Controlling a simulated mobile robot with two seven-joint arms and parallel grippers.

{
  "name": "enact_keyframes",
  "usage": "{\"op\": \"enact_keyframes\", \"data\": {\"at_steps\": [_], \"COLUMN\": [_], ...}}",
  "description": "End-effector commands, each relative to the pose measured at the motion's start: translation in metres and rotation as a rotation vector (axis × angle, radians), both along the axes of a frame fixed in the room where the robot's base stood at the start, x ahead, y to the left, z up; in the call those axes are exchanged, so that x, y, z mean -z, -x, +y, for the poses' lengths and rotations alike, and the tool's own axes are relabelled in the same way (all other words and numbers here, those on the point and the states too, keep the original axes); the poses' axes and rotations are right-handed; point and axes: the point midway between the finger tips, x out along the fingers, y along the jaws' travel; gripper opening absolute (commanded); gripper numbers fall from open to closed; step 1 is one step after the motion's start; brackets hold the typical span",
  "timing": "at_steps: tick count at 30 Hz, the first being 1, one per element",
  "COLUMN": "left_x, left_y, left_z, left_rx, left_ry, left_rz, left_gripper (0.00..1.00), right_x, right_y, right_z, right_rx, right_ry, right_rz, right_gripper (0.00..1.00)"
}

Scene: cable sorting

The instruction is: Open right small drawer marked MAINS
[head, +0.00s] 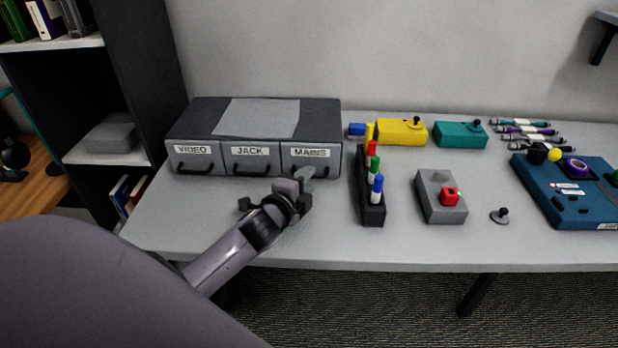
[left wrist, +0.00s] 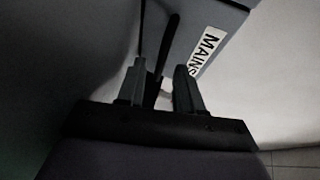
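The drawer unit (head: 210,117) stands at the back left of the table, with three small drawers marked VIDEO, JACK and MAINS. The right drawer, MAINS (head: 311,163), looks shut, its front level with the others. Its label also shows tilted in the left wrist view (left wrist: 207,50). My left gripper (head: 306,175) is in front of the MAINS drawer, at its dark handle (left wrist: 168,45). In the left wrist view its two fingers (left wrist: 160,85) stand apart, with the handle bar between them and a gap beside the right finger. My right gripper is out of view.
A black marker rack (head: 371,213) stands close to the right of the gripper. Further right are a grey box with a red button (head: 437,207), a small knob (head: 500,216) and a blue panel (head: 560,210).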

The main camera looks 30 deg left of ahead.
Motion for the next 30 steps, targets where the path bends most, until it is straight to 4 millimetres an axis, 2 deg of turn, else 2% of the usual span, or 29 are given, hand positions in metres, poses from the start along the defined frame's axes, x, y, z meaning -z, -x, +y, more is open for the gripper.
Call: {"op": "enact_keyframes", "data": {"at_steps": [6, 16, 19, 20, 30], "left_x": [0.003, 0.004, 0.004, 0.004, 0.004], "left_y": [-0.015, -0.018, -0.018, -0.017, -0.017], "left_z": [0.002, 0.002, 0.002, 0.002, 0.002], "left_rx": [0.002, 0.001, 0.001, 0.001, 0.001], "left_ry": [0.001, 0.001, 0.001, 0.001, 0.001], "left_rz": [0.000, 0.000, 0.000, 0.000, 0.000], "left_gripper": [0.36, 0.36, 0.03, 0.00, 0.00], "right_x": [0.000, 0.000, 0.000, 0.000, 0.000], "right_y": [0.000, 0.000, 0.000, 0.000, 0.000], "right_z": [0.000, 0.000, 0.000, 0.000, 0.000], "right_rx": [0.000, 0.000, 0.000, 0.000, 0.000], "right_ry": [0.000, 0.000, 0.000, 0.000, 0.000], "right_rz": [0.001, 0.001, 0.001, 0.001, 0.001], "right_gripper": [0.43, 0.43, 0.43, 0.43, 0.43]}}
